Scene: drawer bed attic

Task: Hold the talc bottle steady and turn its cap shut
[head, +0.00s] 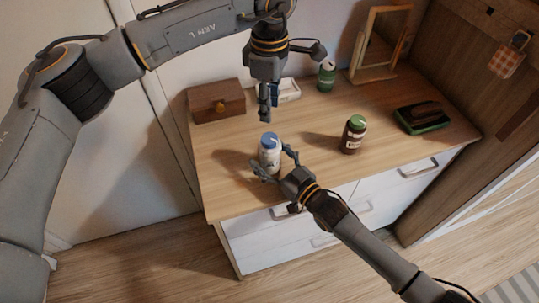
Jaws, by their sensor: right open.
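The talc bottle (270,159), white with a pale label and a blue cap (268,140), stands upright near the left front of the wooden dresser top. My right gripper (275,163) reaches in from the lower right at the bottle's height. Its fingers are open, one on each side of the bottle; I cannot tell whether they touch it. My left gripper (264,112) points down from above, with a small gap between its fingertips and the blue cap. Its fingers overlap in this view, so its opening is unclear.
A brown jar with a green lid (353,135) stands to the right. Behind are a wooden box (217,101), a white tray (290,88), a green can (326,75) and a framed mirror (376,73). A brush on a green tray (421,118) lies right. The dresser top (312,125) between is clear.

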